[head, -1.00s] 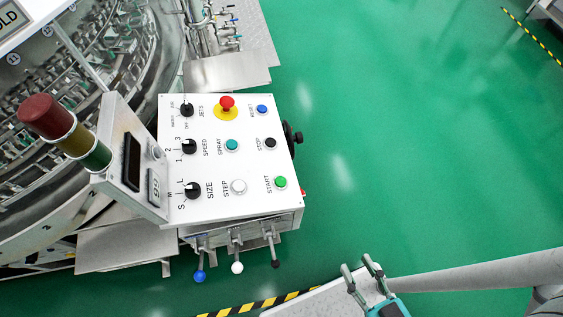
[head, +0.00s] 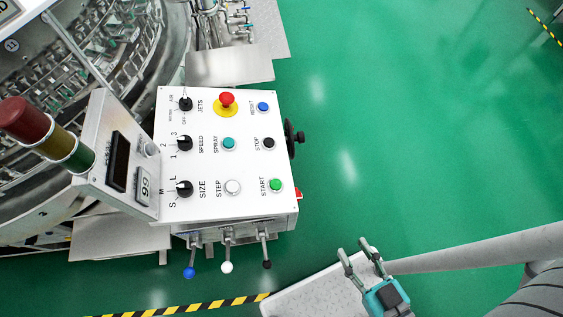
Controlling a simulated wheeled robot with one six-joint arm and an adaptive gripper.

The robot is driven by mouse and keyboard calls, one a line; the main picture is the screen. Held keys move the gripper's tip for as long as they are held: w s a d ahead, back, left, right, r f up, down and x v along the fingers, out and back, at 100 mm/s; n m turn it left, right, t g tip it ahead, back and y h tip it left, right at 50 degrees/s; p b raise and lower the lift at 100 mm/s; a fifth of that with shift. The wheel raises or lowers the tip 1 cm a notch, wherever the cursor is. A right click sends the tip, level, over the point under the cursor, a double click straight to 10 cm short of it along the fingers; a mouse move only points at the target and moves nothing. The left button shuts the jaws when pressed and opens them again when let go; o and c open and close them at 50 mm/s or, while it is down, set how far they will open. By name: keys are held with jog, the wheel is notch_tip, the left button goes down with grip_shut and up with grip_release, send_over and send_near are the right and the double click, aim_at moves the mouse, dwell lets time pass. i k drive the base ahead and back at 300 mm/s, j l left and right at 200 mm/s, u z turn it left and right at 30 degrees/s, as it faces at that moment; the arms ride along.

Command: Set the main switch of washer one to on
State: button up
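The washer's white control box (head: 248,215) stands left of centre, its top panel facing up. No part in view is legibly labelled as the main switch. A small red part (head: 298,193) shows at the box's lower right edge, mostly hidden by the box, so its setting cannot be told. A black wheel with a knob (head: 294,138) sticks out of the right side. My gripper (head: 353,248) is at the lower right, its two fingers apart and empty. It is clear of the box, to its lower right.
The panel bears black selector knobs, push buttons and a red emergency button (head: 226,98). Several levers (head: 228,254) hang at the box's lower side. A signal light column (head: 45,137) and the round washer (head: 90,80) are at left. Green floor (head: 420,130) right of the box is clear.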

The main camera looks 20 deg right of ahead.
aim_at(299, 196)
jog(key=l+u, duration=0.2)
jog(key=l, duration=0.25)
jog(key=k+l+u, duration=0.1)
jog(key=l+u, duration=0.15)
jog(key=l, duration=0.2)
jog(key=k+l+u, duration=0.2)
jog(key=l, duration=0.2)
jog(key=k+l+u, duration=0.35)
jog(key=k+l, duration=0.3)
jog(key=k, duration=0.2)
